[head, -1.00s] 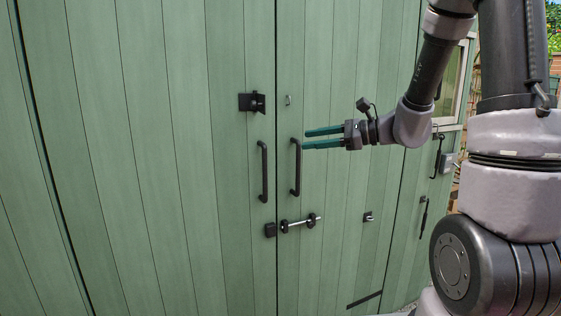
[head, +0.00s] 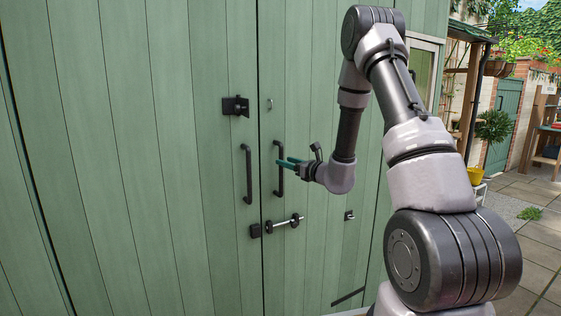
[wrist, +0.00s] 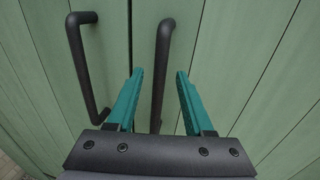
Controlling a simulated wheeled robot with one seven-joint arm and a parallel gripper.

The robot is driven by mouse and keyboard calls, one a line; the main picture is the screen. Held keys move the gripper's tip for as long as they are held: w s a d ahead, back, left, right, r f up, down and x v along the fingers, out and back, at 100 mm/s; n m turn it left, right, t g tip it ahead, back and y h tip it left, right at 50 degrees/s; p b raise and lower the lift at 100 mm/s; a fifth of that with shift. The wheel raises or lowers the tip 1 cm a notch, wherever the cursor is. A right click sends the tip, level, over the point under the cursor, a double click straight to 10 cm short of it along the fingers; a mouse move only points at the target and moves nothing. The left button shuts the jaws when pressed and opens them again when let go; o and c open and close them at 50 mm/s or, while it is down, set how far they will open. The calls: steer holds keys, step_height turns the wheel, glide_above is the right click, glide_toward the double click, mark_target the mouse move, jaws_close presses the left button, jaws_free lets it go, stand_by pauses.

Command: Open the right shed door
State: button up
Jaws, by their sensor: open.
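The right shed door (head: 330,240) is green planked wood and stands shut against the left door (head: 170,180). The right door's black vertical bar handle (head: 281,168) is beside the seam. My gripper (head: 282,164) is open at that handle, with its teal fingers pointing at the door. In the wrist view the right handle (wrist: 162,60) runs down between the spread fingertips of my gripper (wrist: 158,75), nearer the left one. I cannot tell whether a finger touches it. The left door's handle (head: 247,174) is to the left, outside the fingers.
A black latch (head: 236,106) is on the left door above the handles. A bolt (head: 284,223) sits below the right handle, and its keeper (head: 255,230) is on the left door. Paving (head: 520,220), a yellow pot (head: 475,175) and shelving lie at the right.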

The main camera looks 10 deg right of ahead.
steer(key=x, duration=0.3)
steer(key=shift+w+a, duration=0.15)
steer(key=shift+w, duration=0.15)
jaws_close()
stand_by(1.2)
